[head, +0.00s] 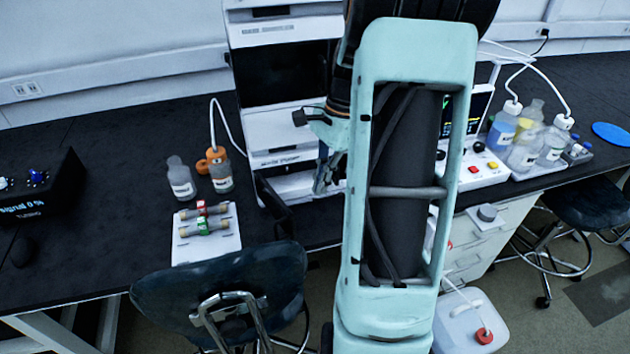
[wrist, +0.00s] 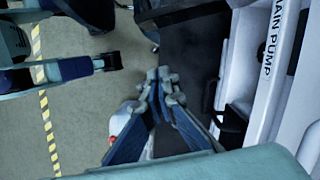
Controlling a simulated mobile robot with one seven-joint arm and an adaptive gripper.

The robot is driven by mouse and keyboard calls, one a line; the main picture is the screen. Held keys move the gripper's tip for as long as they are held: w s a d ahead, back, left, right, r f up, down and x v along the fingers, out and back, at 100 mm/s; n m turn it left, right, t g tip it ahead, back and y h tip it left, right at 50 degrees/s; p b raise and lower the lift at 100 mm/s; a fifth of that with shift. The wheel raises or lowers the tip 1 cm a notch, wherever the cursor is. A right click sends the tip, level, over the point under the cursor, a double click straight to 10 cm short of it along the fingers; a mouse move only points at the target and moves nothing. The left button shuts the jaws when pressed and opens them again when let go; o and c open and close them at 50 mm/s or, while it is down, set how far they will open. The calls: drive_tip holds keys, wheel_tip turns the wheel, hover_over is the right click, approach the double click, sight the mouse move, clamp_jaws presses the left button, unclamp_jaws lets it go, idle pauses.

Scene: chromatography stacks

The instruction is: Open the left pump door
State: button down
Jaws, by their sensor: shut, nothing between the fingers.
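The left instrument stack (head: 290,130) is white with dark front panels and stands behind my arm in the head view. A dark panel (head: 272,205) juts from its lower front; I cannot tell for sure whether it is the pump door. In the wrist view a white panel labelled "MAIN PUMP" (wrist: 278,38) is at the right, with a black bracket-like part (wrist: 235,118) beside it. My gripper (head: 322,186) is just in front of the stack. In the wrist view my gripper (wrist: 163,80) is shut and empty, apart from the white panel. My arm hides the stack's right side.
A white tray with columns (head: 205,250) and two bottles (head: 200,178) stand left of the stack. A chair (head: 225,285) is at the bench front. Another instrument (head: 480,170) and a bottle tray (head: 545,170) are right. A white canister (head: 468,325) is on the floor.

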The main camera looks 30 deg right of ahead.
sight(277, 223)
drive_tip(key=a+f, duration=0.5)
drive_tip(key=f, duration=0.2)
drive_tip(key=shift+a, duration=0.35)
drive_tip(key=shift+s+a, duration=0.15)
drive_tip(key=a+m, duration=0.2)
drive_tip(key=a, duration=0.1)
drive_tip(key=a+m+p, duration=0.1)
drive_tip(key=a+m, duration=0.1)
drive_tip(key=a, duration=0.1)
drive_tip(key=shift+r+t, duration=0.15)
drive_tip(key=shift+t, duration=0.25)
drive_tip(key=shift+w+a+m+t+p, duration=0.15)
drive_tip(key=shift+w+a+m+p, duration=0.1)
drive_tip(key=shift+a+m, duration=0.35)
drive_tip(key=shift+w+a+m+t+p, duration=0.15)
drive_tip(key=shift+a+m, duration=0.25)
drive_tip(key=shift+a, duration=0.4)
